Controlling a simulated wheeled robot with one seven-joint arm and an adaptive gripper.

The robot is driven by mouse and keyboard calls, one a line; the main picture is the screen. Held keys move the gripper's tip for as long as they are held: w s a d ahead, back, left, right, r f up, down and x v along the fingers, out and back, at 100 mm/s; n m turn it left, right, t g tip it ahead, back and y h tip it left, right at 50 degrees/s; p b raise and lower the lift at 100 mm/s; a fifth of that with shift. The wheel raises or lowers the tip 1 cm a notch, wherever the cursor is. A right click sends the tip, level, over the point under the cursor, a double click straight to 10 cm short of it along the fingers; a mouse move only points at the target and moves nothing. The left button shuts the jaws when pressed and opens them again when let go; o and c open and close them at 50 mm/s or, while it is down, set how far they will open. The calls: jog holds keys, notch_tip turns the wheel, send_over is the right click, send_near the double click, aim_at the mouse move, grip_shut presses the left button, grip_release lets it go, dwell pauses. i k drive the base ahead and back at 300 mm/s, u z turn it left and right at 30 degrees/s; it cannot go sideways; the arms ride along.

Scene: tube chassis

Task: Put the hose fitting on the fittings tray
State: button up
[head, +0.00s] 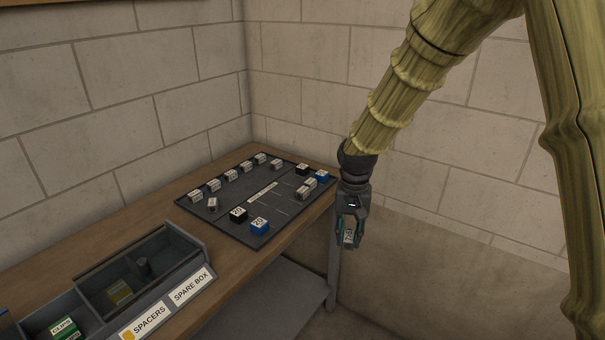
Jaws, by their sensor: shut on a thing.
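My gripper (349,240) points down at the end of my arm, to the right of the workbench's edge in the picture. It is shut on a small light-grey piece with a white label (348,237); the label is too small to read surely, and I take the piece to be the hose fitting. The gripper's fingers hide its sides. A flat dark tray (225,222), which I take to be the fittings tray, lies on the bench to the left of the gripper. It carries several grey labelled pieces, black and blue blocks, and a white label strip in the middle.
The wooden workbench (165,215) stands against pale block walls. In front of the tray are an open grey bin labelled SPARE BOX (190,285), a SPACERS label (150,319) and a green-labelled box (65,329). A lower shelf (265,305) shows under the bench.

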aim_at(233, 195)
jog(key=z, duration=0.3)
jog(key=i, duration=1.05)
jog(key=u, duration=0.65)
